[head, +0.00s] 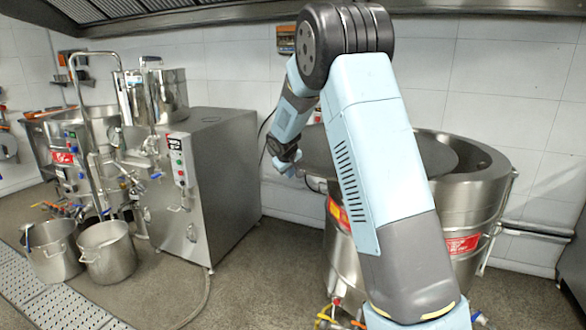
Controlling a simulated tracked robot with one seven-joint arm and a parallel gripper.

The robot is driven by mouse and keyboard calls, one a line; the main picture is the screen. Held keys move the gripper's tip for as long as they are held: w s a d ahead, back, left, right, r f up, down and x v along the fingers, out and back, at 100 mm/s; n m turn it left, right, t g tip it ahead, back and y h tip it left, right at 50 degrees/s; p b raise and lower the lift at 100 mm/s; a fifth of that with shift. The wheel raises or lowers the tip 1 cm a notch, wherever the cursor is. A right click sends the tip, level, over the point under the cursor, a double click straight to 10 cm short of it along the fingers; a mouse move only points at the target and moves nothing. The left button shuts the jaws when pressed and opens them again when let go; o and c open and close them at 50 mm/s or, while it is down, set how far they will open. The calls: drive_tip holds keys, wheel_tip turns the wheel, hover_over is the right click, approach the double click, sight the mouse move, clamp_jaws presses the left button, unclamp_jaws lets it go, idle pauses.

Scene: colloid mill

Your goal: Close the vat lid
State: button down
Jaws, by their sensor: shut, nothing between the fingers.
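A large steel vat (480,205) stands at the right in the head view, partly hidden behind my arm. Its dark grey round lid (432,152) shows on both sides of my arm. The lid sits over the left and middle of the vat top, and the vat's steel rim shows beyond it at the right. How far the lid is tilted, and its hinge, I cannot tell. My gripper (286,168) is shut and empty. It is small in view, at the left of the lid's left edge; whether it touches the vat or lid is unclear.
A steel cabinet machine (215,180) with a control panel stands left of the vat. Two steel pots (107,252) stand on the floor at the left, near another vat (65,140). A pipe (540,230) runs along the right wall. The floor between cabinet and vat is mostly clear, with a hose.

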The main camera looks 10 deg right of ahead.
drive_tip(key=shift+w+d+r, duration=0.1)
drive_tip(key=shift+w+d, duration=0.25)
drive_tip(key=shift+d, duration=0.3)
drive_tip(key=shift+w+d+r, duration=0.1)
drive_tip(key=shift+w+d, duration=0.25)
drive_tip(key=shift+d, duration=0.3)
